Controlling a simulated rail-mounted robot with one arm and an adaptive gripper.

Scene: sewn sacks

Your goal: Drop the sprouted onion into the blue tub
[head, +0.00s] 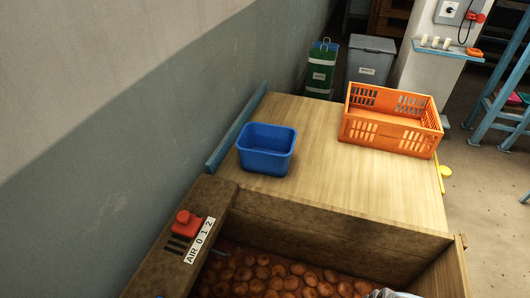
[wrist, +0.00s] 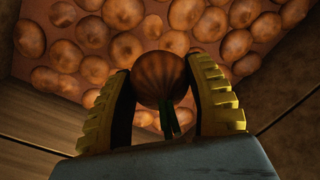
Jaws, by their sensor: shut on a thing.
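In the wrist view, my gripper (wrist: 165,95) is shut on the sprouted onion (wrist: 160,77), a brown bulb with green shoots pointing toward the palm. The yellow ribbed fingers press on both sides of it. Behind it lie many other onions in the bin. In the head view, the blue tub (head: 266,150) stands on the wooden table at its left side and looks empty. A small grey part of my gripper shows at the bottom edge of the head view; the held onion is hidden there.
The wooden bin (head: 340,228) with several onions (head: 270,272) is in front of the table (head: 315,180). An orange crate (head: 388,138) stands at the table's back right. A blue rail (head: 237,128) edges the left side by the wall. A red button (head: 186,222) sits on the bin's left rim.

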